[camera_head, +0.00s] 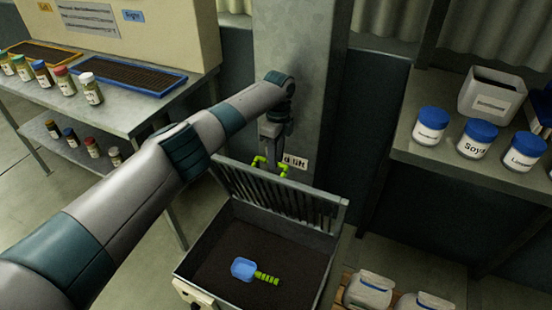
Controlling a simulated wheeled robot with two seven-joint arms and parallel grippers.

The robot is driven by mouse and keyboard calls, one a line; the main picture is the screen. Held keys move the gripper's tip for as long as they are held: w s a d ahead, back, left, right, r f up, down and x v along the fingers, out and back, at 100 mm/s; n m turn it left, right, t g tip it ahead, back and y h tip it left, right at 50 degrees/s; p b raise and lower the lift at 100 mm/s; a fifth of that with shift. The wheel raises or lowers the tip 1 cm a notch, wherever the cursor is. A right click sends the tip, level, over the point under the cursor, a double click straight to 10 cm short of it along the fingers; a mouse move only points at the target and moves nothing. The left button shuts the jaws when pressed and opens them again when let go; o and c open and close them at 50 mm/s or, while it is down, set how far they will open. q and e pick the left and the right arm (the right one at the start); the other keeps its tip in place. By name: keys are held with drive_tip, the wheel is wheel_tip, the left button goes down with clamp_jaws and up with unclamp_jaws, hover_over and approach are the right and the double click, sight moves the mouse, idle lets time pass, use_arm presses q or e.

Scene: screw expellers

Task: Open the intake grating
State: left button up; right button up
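The intake box (318,256) is an open metal bin with dark contents, at the lower middle. Its slatted intake grating (280,202) stands raised and tilted along the bin's back edge, with the opening uncovered. A bright green handle (257,164) shows at the grating's top edge. My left gripper (271,150) points down at the middle of this handle and hides part of it. I cannot tell whether its fingers are closed on the handle. A blue scoop (243,269) with a green grip lies on the dark contents in the bin. My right gripper is out of view.
A grey column (300,60) with a partly hidden "lift" label (295,161) rises behind the bin. Left is a bench (130,115) with trays and jars. Right is a shelf (470,180) with blue-lidded jars and a pale container (491,95). Pale sacks (369,290) sit beside the bin.

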use_arm(q)
wheel_tip(320, 180, up, 17)
drive_tip(key=w, duration=0.1)
drive_tip(key=shift+d, duration=0.2)
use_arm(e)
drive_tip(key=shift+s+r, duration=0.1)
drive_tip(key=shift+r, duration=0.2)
use_arm(q)
drive_tip(key=shift+w+f, duration=0.1)
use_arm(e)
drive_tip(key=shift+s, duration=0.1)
